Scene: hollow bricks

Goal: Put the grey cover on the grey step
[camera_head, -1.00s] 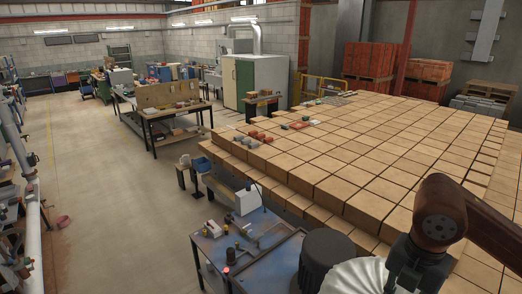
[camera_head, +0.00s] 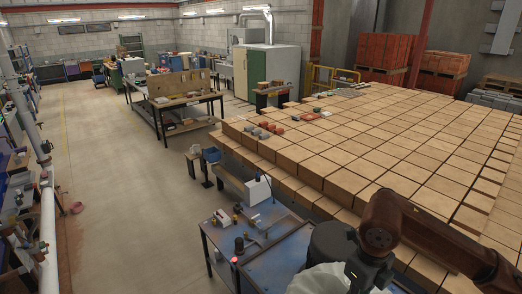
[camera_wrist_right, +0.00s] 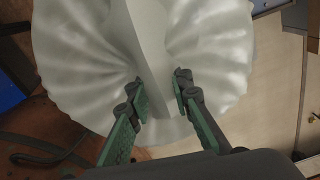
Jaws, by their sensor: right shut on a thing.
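The pale grey cover (camera_wrist_right: 205,50) is a pleated, fan-shaped thing that fills the upper part of the right wrist view. My right gripper (camera_wrist_right: 162,93) is shut on a raised fold in its middle, with one finger on each side. In the head view, the cover (camera_head: 335,282) shows at the bottom edge, partly cut off, below my brown right arm. A dark round thing stands just behind it; I cannot tell what it is. I cannot make out the grey step for certain in either view. My left gripper is not in view.
A blue-topped work table (camera_head: 225,238) with small tools and a pale box (camera_head: 257,190) stands left of the cover. A wide stack of tan bricks (camera_head: 345,180) fills the right side. The concrete floor (camera_head: 115,200) at left is largely open.

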